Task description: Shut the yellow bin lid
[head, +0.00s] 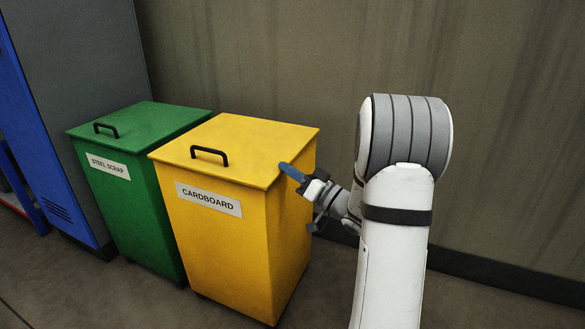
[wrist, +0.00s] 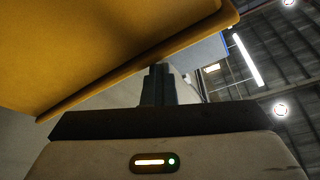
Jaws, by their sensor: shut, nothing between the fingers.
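The yellow bin (head: 225,240), labelled CARDBOARD, stands upright. Its yellow lid (head: 255,145) lies flat across the top, with no gap visible along its front edge. A black handle (head: 210,153) sits near the lid's front. My gripper (head: 289,171) is shut and empty at the bin's right side, near the lid's right edge; contact cannot be told. In the wrist view, the shut fingers (wrist: 158,80) show below a yellow surface with a raised edge (wrist: 140,68), seen from below.
A green bin (head: 135,190), labelled STEEL SCRAP, stands close to the left with its lid flat. A blue and grey cabinet (head: 50,130) is at far left. A wall (head: 500,150) is behind. In the wrist view, ceiling lights (wrist: 245,58) show at right.

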